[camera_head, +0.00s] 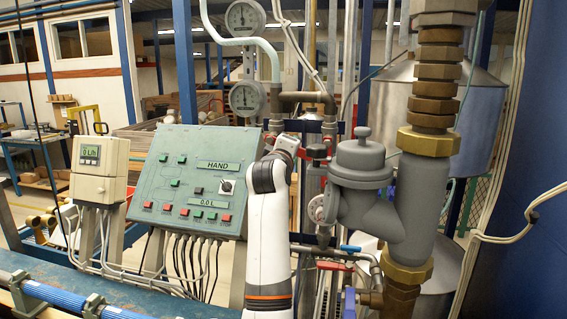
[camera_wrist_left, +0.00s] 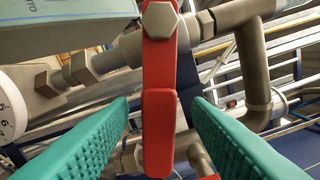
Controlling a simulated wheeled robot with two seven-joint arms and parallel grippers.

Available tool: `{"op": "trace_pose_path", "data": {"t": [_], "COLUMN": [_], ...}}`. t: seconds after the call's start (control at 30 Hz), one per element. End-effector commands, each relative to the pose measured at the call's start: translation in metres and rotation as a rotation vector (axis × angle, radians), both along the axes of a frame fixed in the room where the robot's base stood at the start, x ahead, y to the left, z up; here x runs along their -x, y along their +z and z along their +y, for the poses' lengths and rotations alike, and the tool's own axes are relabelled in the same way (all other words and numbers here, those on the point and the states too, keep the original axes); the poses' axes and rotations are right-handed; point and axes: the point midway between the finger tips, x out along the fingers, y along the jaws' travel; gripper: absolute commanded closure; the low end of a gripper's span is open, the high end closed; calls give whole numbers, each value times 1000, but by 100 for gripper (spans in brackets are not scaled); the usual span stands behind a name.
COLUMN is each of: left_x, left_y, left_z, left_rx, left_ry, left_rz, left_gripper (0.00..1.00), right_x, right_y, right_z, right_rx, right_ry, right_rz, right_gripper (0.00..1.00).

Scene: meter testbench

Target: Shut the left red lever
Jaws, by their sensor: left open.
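A red lever (camera_wrist_left: 159,130) with a hex nut at its upper end hangs between the two teal fingers of my left gripper (camera_wrist_left: 160,106) in the left wrist view. The gripper is open, with a gap on each side of the lever. In the head view my left gripper (camera_head: 289,144) is up at the pipes beside a small red lever (camera_head: 318,151), partly hidden there. A second red lever (camera_head: 335,266) lies roughly level, lower on the pipework. My right gripper is not in view.
A green control panel (camera_head: 190,175) and a white meter box (camera_head: 99,168) stand to the left. A large grey valve body (camera_head: 362,185) and brass fittings (camera_head: 427,142) crowd the right. A blue lever (camera_head: 350,248) sits near the lower red lever. Two round gauges (camera_head: 245,19) are above.

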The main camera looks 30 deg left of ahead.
Motion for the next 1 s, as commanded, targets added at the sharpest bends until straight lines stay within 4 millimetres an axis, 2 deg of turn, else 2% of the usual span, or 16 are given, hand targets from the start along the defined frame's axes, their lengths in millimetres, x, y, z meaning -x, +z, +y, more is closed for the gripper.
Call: {"op": "trace_pose_path", "data": {"t": [0.03, 0.3, 0.5, 0.67, 1.0], "left_x": [9, 62, 87, 94, 94], "left_y": [-5, -4, -2, -1, -1], "left_z": [-3, -16, -21, -23, -23], "left_rx": [2, 3, 3, 3, 3], "left_ry": [-1, -1, -1, -2, -1], "left_rz": [-2, -5, -1, 0, 0], "left_gripper": [55, 55, 55, 55, 55], "right_x": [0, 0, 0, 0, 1], "right_y": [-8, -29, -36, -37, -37], "right_z": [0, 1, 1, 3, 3], "right_rx": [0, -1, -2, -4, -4], "right_ry": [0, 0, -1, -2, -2], "right_rz": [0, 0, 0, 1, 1], "right_gripper": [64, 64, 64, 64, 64]}}
